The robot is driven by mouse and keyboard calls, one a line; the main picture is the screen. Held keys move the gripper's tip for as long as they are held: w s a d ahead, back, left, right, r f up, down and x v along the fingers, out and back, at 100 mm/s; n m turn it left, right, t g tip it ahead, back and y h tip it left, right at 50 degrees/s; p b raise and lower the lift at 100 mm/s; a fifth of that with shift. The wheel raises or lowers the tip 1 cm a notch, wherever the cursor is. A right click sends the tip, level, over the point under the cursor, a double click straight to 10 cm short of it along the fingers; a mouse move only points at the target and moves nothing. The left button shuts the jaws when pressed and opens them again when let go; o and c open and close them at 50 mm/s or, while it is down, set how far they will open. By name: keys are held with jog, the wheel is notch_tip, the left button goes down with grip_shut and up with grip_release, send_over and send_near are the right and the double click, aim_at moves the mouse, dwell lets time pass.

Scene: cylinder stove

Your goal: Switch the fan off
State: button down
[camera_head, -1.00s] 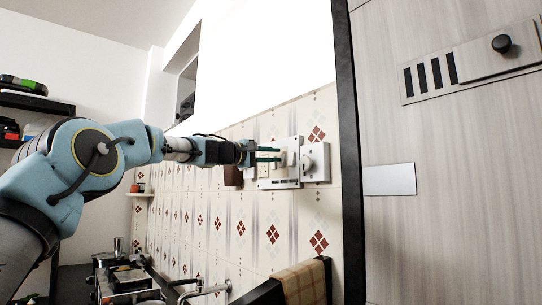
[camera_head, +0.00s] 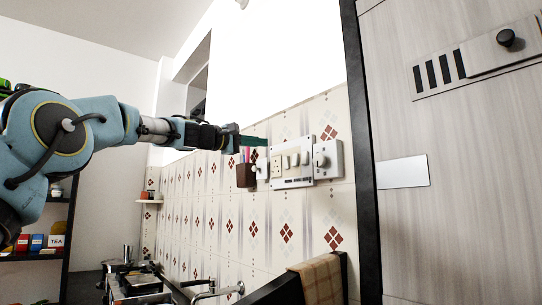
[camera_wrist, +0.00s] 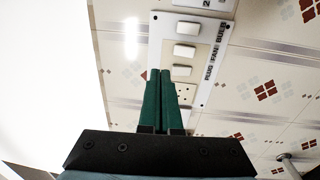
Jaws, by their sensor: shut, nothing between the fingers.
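The white switch panel (camera_head: 278,183) is on the tiled wall, with a socket and a row of rocker switches. In the wrist view the panel (camera_wrist: 202,98) is labelled PLUG, FAN and BULB. The fan switch (camera_wrist: 184,50) is the middle rocker, also small in the head view (camera_head: 294,160). I cannot tell which way it is tipped. My gripper (camera_head: 265,141) is shut and empty, at the upper left of the panel and apart from the switches. In the wrist view its green fingertips (camera_wrist: 160,71) are together, beside the plug switch (camera_wrist: 181,71).
A white knob plate (camera_head: 327,160) is right of the panel. A brown holder (camera_head: 245,176) with pink items hangs to its left. A dark-framed wooden door or cabinet (camera_head: 450,220) stands at right. A cloth on a dark rail (camera_head: 318,281) and a stove and tap (camera_head: 205,294) are below.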

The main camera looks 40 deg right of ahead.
jog(key=shift+w+a+r+b, duration=0.1)
jog(key=shift+a+r+b, duration=0.1)
jog(key=shift+a, duration=0.6)
jog(key=shift+a+r+b, duration=0.1)
jog(key=shift+a+b, duration=0.1)
jog(key=shift+a, duration=0.55)
